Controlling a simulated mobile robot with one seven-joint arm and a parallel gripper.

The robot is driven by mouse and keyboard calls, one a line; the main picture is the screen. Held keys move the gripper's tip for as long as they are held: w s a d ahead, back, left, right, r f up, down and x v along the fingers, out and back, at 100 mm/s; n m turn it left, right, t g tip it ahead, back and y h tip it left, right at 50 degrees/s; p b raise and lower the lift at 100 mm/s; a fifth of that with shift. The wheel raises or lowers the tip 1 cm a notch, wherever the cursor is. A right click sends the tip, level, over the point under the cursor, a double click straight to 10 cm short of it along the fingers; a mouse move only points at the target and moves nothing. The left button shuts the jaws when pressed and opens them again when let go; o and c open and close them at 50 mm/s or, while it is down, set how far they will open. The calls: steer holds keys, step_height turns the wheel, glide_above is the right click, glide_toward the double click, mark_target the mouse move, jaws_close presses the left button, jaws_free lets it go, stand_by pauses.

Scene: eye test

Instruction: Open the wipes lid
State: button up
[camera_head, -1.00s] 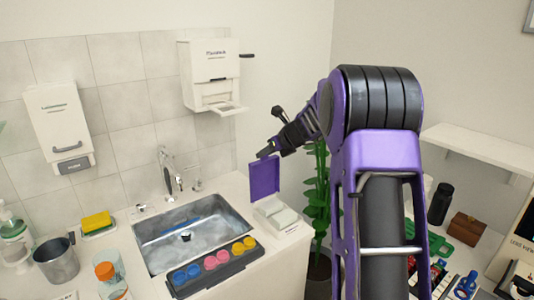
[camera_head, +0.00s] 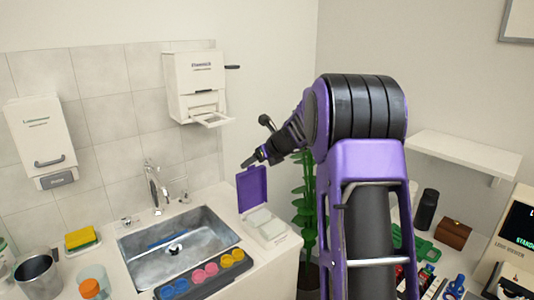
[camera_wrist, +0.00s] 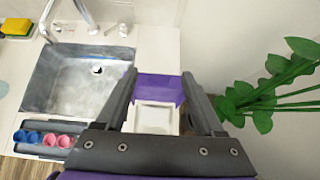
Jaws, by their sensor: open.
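The wipes box (camera_head: 270,232) is a low white box on the counter to the right of the sink. Its purple lid (camera_head: 252,188) stands raised, roughly upright, at the box's back left edge, so the white top shows. My gripper (camera_head: 249,161) is just above the lid's upper edge; I cannot tell whether it touches. In the wrist view my gripper (camera_wrist: 160,75) is open, with a finger on each side of the purple lid (camera_wrist: 160,88) and the white box (camera_wrist: 155,116). The lower part of the box is hidden behind my gripper there.
A metal sink (camera_head: 146,242) with a faucet (camera_head: 154,185) lies left of the box. A dark tray of coloured pots (camera_head: 205,275) lies along its front. A white dispenser (camera_head: 196,82) hangs on the wall. A leafy plant (camera_head: 303,200) stands close to the right.

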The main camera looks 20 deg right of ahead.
steer(key=v, duration=1.7)
steer(key=shift+p, duration=0.35)
steer(key=shift+w, duration=0.1)
